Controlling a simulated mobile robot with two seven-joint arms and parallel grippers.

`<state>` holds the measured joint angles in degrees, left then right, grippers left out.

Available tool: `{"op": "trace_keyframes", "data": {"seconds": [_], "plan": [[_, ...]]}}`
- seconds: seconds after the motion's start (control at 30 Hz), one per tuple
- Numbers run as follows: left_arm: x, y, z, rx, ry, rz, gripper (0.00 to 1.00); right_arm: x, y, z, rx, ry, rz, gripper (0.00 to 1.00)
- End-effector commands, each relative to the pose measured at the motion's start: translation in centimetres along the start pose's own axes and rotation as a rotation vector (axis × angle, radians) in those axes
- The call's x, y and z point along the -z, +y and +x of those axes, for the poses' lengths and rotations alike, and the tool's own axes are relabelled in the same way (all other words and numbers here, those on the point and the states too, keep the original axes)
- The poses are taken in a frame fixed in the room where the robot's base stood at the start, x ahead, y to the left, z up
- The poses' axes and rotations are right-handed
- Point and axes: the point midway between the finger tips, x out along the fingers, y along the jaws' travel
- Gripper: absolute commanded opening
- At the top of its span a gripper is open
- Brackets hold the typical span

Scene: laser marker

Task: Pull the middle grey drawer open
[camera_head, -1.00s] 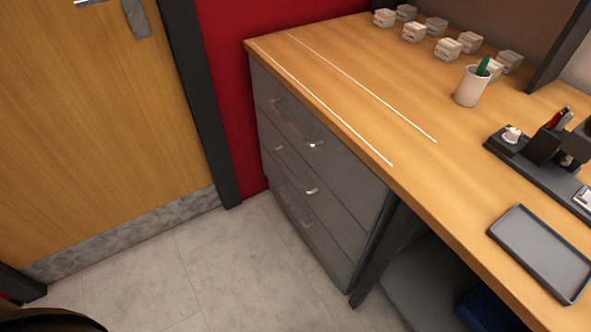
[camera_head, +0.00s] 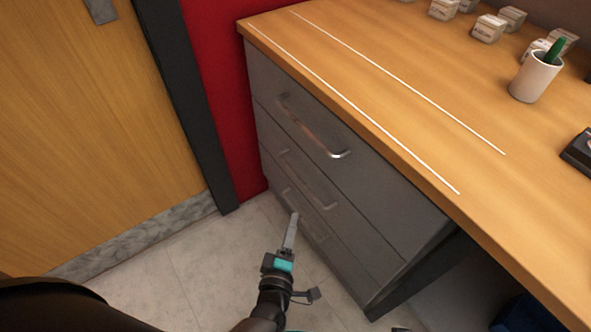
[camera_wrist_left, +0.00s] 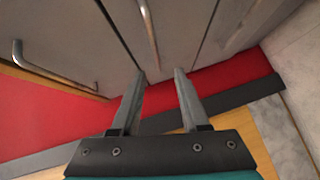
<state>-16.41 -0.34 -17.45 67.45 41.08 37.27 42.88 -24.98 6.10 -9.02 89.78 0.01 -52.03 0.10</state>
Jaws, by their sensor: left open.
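The grey drawer unit has three stacked drawers. The middle grey drawer (camera_head: 335,205) is shut, with a bar handle (camera_head: 308,179) across its front. In the left wrist view the middle handle (camera_wrist_left: 149,32) runs down toward my fingertips. My left gripper (camera_head: 294,216) is in front of the lower drawers in the head view. In the left wrist view my left gripper (camera_wrist_left: 161,74) is open and empty, its fingertips close to the lower end of the middle handle. I cannot tell whether they touch. My right gripper is not in view.
The top drawer handle (camera_head: 315,130) is above, and the bottom handle (camera_head: 303,214) is below, partly behind my gripper. The wooden desk top (camera_head: 400,85) overhangs the drawers. A red wall (camera_head: 215,80) and a door (camera_head: 85,140) stand left. The tiled floor (camera_head: 200,275) is clear.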

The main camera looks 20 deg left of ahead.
Motion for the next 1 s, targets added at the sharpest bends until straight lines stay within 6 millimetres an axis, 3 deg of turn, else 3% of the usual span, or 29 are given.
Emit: {"op": "trace_keyframes", "data": {"seconds": [0.27,1.0], "plan": [[0.3,0.8,1.5,-0.025,0.031,-0.057,0.45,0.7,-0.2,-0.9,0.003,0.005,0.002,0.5],[0.6,0.8,12.6,-0.024,0.029,-0.052,0.45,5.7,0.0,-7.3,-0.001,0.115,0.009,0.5]]}}
